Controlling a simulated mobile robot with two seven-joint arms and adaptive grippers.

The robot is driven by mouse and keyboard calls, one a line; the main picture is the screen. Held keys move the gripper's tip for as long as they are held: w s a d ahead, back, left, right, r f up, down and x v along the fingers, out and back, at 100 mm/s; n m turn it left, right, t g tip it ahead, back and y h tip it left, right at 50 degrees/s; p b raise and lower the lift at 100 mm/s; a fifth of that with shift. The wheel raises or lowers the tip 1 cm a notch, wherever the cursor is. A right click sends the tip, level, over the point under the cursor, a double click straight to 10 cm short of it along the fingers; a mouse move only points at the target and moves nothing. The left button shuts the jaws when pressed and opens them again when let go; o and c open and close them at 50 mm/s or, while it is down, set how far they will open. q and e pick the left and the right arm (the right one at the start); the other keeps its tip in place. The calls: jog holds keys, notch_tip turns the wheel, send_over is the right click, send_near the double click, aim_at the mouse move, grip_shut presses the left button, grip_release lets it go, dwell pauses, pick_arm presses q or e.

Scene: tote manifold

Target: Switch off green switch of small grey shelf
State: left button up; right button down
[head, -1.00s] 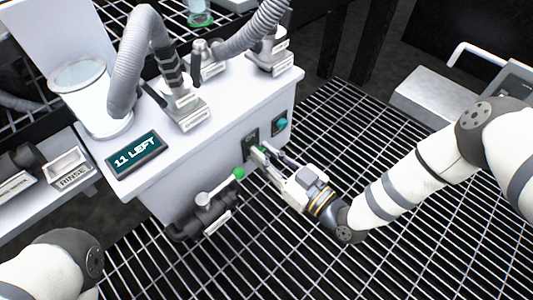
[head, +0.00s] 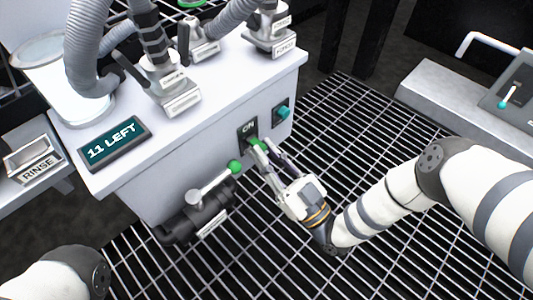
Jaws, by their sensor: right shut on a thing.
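A teal button (head: 283,112) sits right of the switch plate. A green-tipped valve lever (head: 215,183) projects from the front face, left of my right gripper. Grey hoses (head: 88,50) rise from the top. A box with a lever (head: 510,95) stands at the right. Grated floor lies between.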

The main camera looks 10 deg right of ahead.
jog(key=shift+f+t+y, duration=0.3)
jog(key=shift+t+y, duration=0.1)
jog(key=shift+t, duration=0.1)
jog(key=shift+a, duration=0.1)
jog(key=c, duration=1.5)
grip_release()
jog(key=shift+f, duration=0.1)
jog(key=v, duration=1.2)
jog(key=shift+w+f, duration=0.1)
jog(key=shift+w, duration=0.05)
